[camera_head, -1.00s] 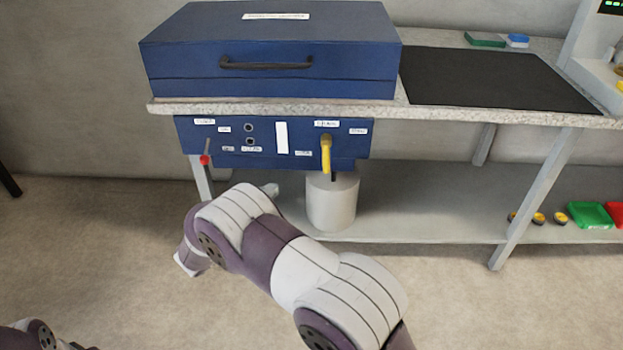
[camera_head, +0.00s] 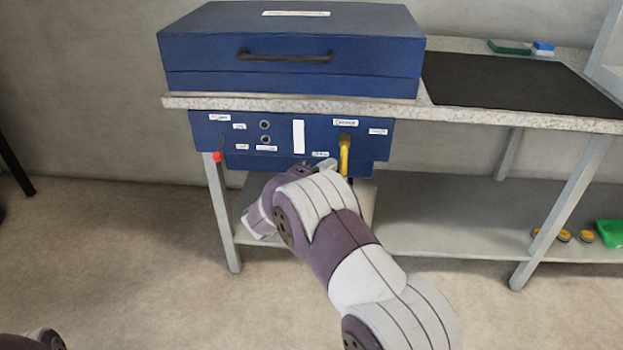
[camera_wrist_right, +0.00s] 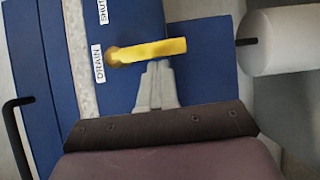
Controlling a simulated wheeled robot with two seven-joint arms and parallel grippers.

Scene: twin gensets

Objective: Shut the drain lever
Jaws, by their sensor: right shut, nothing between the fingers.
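The yellow drain lever (camera_head: 345,155) is on the blue panel (camera_head: 220,135) under the bench top, below a white label. It hangs down. In the wrist view the lever (camera_wrist_right: 150,50) lies across the picture, beside the DRAIN label (camera_wrist_right: 98,63); the SHUT label (camera_wrist_right: 105,10) is at the top edge. My right gripper (camera_head: 328,165) is just left of the lever's lower part. In the wrist view its fingers (camera_wrist_right: 155,68) are shut with nothing between them, tips right at the lever's side; I cannot tell whether they touch. My left gripper is out of view.
A blue box (camera_head: 290,60) with a dark handle sits on the speckled bench top (camera_head: 300,107). A white container (camera_wrist_right: 285,42) is below a dark spout (camera_wrist_right: 246,42). A red-tipped switch (camera_head: 217,156) is at the panel's left. A bench leg (camera_head: 555,210) stands at right.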

